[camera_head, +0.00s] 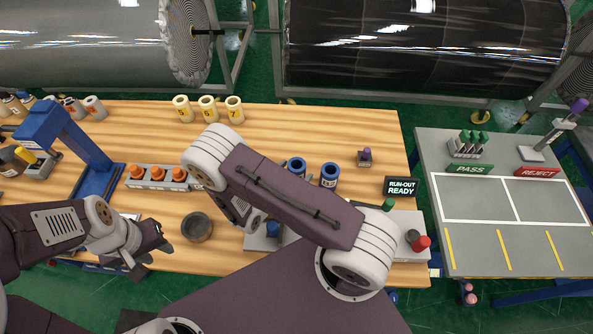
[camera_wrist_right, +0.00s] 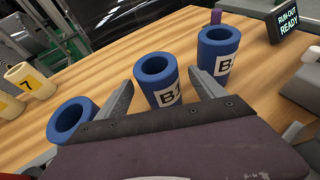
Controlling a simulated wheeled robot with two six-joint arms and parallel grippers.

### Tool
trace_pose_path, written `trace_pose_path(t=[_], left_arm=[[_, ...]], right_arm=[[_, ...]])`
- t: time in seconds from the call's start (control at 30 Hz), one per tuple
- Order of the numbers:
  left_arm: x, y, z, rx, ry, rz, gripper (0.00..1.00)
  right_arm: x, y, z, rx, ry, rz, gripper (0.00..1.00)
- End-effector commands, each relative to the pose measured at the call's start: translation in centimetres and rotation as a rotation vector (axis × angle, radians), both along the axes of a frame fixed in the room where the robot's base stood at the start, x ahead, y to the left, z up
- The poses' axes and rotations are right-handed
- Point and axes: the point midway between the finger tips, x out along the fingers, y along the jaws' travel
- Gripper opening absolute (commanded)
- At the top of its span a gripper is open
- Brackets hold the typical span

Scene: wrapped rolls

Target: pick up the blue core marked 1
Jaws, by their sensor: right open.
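Three blue cores stand on the wooden table in the right wrist view. The middle one, the blue core marked B1 (camera_wrist_right: 148,86), is upright between the fingers of my right gripper (camera_wrist_right: 160,78), which is open and reaches toward it. The left-hand core (camera_wrist_right: 68,123) shows no label.
Several yellow cores (camera_head: 208,108) stand along the back edge. A grey bowl (camera_head: 196,227) and a rack with orange-topped pieces (camera_head: 157,178) are at left.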

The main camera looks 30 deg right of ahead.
Motion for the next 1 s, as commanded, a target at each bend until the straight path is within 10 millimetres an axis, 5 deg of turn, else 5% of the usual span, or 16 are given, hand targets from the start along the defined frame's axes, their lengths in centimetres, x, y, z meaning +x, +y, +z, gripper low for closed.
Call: trace_pose_path(t=[0.33,0.6,0.87,1.0], left_arm=[[0.0,0.0,0.3,0.0,0.0,0.0,0.36],[0.0,0.0,0.3,0.0,0.0,0.0,0.36],[0.0,0.0,0.3,0.0,0.0,0.0,0.36],[0.0,0.0,0.2,0.0,0.0,0.0,0.36]], right_arm=[[0.8,-1.4,-0.7,0.002,-0.001,-0.001,0.79],[0.8,-1.4,-0.7,0.001,-0.002,-0.001,0.07],[0.8,-1.3,-0.4,0.001,-0.002,0.0,0.06],[0.9,-1.3,1.2,0.003,-0.005,0.0,0.06]])
